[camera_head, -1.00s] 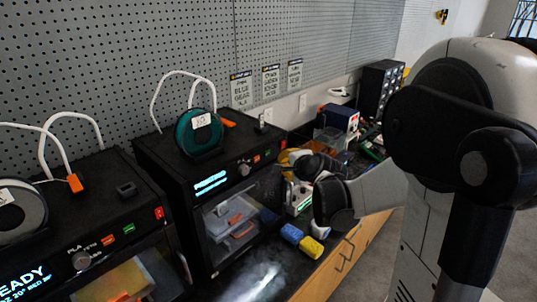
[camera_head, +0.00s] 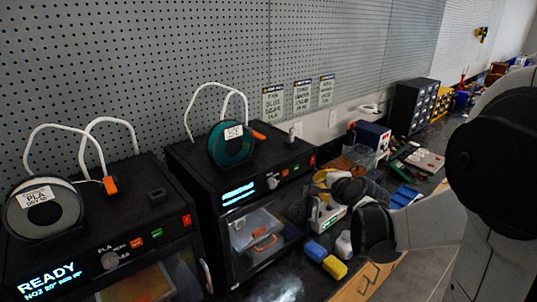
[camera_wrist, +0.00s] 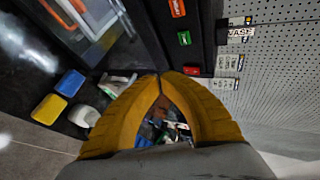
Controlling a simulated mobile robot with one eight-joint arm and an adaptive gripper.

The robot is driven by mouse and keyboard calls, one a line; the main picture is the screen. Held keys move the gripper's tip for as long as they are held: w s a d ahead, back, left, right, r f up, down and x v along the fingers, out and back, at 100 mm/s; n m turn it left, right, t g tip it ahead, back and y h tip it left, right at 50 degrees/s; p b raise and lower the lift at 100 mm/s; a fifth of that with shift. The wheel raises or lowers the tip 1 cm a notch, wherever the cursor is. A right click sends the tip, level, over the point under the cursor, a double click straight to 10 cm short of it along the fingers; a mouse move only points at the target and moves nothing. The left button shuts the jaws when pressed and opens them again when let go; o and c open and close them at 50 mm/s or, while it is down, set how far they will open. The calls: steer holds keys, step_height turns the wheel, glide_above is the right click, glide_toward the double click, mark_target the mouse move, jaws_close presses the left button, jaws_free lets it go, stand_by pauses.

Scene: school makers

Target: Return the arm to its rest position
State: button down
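My arm (camera_head: 430,215) reaches in from the right edge in the head view, bent over the black workbench. My gripper has yellow fingers, seen in the wrist view (camera_wrist: 158,76), where their tips meet with a gap lower down between them. Nothing shows held at the tips. In the head view the yellow fingers (camera_head: 324,177) show only partly, beside the front right corner of the right-hand 3D printer (camera_head: 245,185). I cannot tell from this view whether they touch it.
The left-hand 3D printer (camera_head: 100,230) reads READY. A blue block (camera_head: 316,250), a yellow block (camera_head: 334,267) and a white bottle (camera_head: 344,244) lie near the bench's front edge. A black drawer cabinet (camera_head: 413,107) stands farther back. A pegboard wall (camera_head: 160,70) runs behind. Floor is open at right.

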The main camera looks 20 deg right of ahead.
steer(key=s+a+f+n+g+y+b, duration=0.25)
steer(key=s+a+n+b, duration=0.25)
steer(key=s+a+n, duration=0.65)
steer(key=s+a+f+n+g+b, duration=0.1)
steer(key=s+a+f+n+b, duration=0.1)
steer(key=s, duration=0.4)
steer(key=s+a+f+n+g+h+b, duration=0.1)
steer(key=s+a+f+n+b, duration=0.1)
steer(key=s+a+f+n, duration=0.2)
steer(key=s+a+n, duration=0.1)
steer(key=s+a, duration=0.1)
steer(key=s, duration=0.1)
steer(key=shift+f+g, duration=0.15)
steer(key=shift+g, duration=0.2)
steer(key=shift+a, duration=0.1)
